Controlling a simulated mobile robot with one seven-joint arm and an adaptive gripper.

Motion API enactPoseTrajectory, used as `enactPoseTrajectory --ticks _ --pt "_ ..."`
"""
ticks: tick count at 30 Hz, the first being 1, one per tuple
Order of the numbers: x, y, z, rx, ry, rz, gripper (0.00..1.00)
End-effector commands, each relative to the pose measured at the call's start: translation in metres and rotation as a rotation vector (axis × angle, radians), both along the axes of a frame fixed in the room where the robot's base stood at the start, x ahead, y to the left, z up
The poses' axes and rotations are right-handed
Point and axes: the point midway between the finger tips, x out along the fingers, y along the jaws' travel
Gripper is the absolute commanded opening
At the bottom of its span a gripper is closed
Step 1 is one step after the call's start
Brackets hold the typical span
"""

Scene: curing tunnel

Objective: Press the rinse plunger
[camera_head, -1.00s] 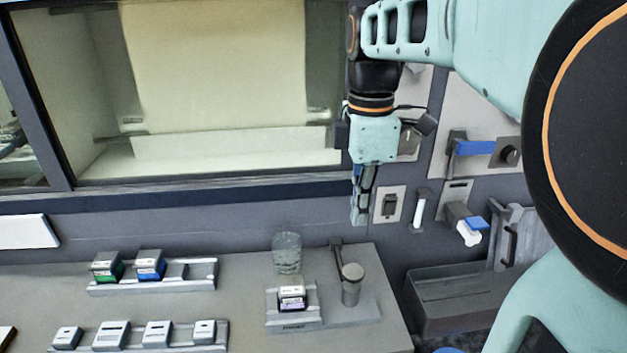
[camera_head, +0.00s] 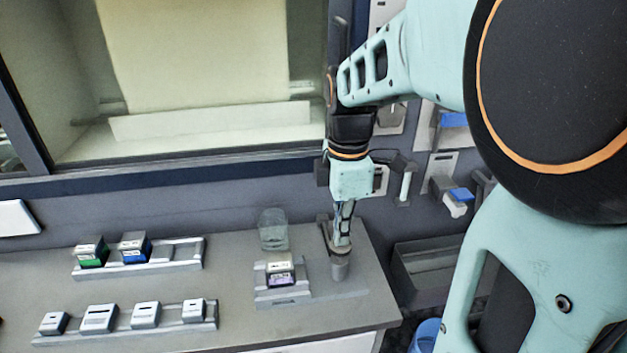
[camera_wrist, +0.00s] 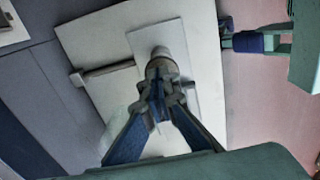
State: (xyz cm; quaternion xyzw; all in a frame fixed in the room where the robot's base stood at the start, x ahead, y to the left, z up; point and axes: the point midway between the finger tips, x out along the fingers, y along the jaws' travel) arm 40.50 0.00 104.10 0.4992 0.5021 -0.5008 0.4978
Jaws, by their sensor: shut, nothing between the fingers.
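The rinse plunger is a short grey cylinder (camera_head: 340,268) on a flat plate at the right end of the bench. My gripper (camera_head: 342,248) is shut and empty and points down at its top. In the wrist view my gripper (camera_wrist: 160,90) overlaps the plunger (camera_wrist: 160,54), which shows just past the fingertips. The fingers hide most of the plunger's top; I cannot tell whether they touch it. A dark post with an arm (camera_head: 324,230) stands behind it.
A clear glass (camera_head: 273,230) and a small holder with a labelled cartridge (camera_head: 280,270) stand left of the plunger. Two rails with several cartridges (camera_head: 133,247) lie further left. A grey bin (camera_head: 430,268) is to the right, below wall switches and a blue-handled tap (camera_head: 459,196).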

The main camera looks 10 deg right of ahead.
Motion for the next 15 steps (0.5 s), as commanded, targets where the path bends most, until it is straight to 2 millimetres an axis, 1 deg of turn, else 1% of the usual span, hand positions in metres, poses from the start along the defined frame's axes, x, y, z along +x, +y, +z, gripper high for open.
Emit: enactPoseTrajectory --ticks 2,4,10,15 --pt "0.0 0.0 -0.001 0.0 0.0 0.0 0.0" --pt "0.0 0.0 -0.005 0.0 0.001 0.0 0.0" --pt "0.0 0.0 -0.029 0.0 0.001 0.0 0.0" --pt "0.0 0.0 -0.029 0.0 0.001 0.0 0.0"
